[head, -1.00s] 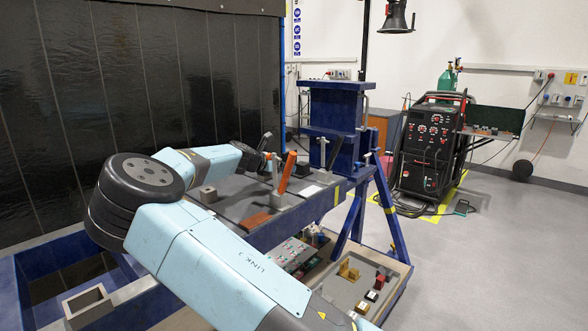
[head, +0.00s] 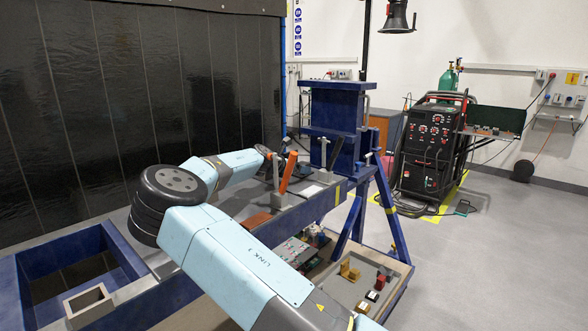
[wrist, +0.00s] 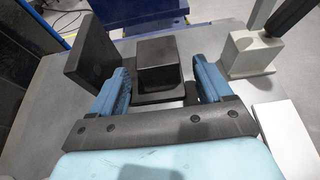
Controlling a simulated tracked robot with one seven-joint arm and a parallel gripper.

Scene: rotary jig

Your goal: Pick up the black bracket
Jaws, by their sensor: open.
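A black, block-shaped part with a flange, which looks like the black bracket (wrist: 157,55), sits on the grey jig table between my fingers in the wrist view. A dark part in the head view (head: 301,171), behind the orange clamp handle, may be the same bracket. My gripper (wrist: 163,80) is open, with one blue finger on each side of the block. The right finger is close to its side; I cannot tell whether either finger touches it. In the head view the fingertips are hidden near the clamps.
A dark upright plate (wrist: 95,55) stands close outside my left finger. A pale clamp base (wrist: 250,55) stands to the right, with a white plate (wrist: 288,125) nearer. An orange clamp handle (head: 287,172) rises beside my wrist. A parts tray (head: 392,290) lies below.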

